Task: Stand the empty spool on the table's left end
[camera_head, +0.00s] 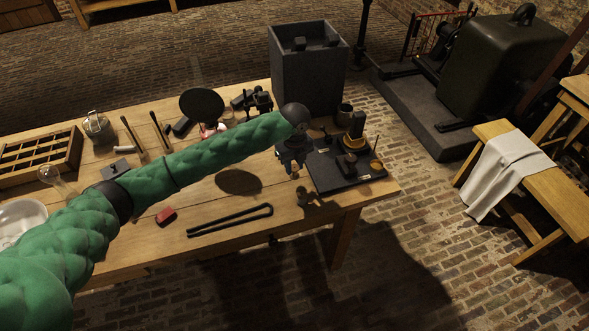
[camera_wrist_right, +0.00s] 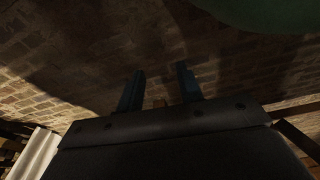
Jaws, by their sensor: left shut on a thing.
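My left gripper (camera_head: 292,168) is over the right part of the wooden table, beside the black board. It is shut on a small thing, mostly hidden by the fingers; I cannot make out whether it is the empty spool. I see no spool clearly elsewhere. The wooden table (camera_head: 215,202) runs from left to right, and its left end is partly hidden by my green arm. In the right wrist view my right gripper (camera_wrist_right: 159,90) has its two fingers apart with nothing between them, above brick floor.
A slotted wooden tray (camera_head: 40,152), a glass bulb (camera_head: 50,175) and a white bowl (camera_head: 22,215) crowd the table's left part. The black board (camera_head: 335,178) carries a dark device and a thin upright pin. A tall grey bin (camera_head: 308,75) stands behind.

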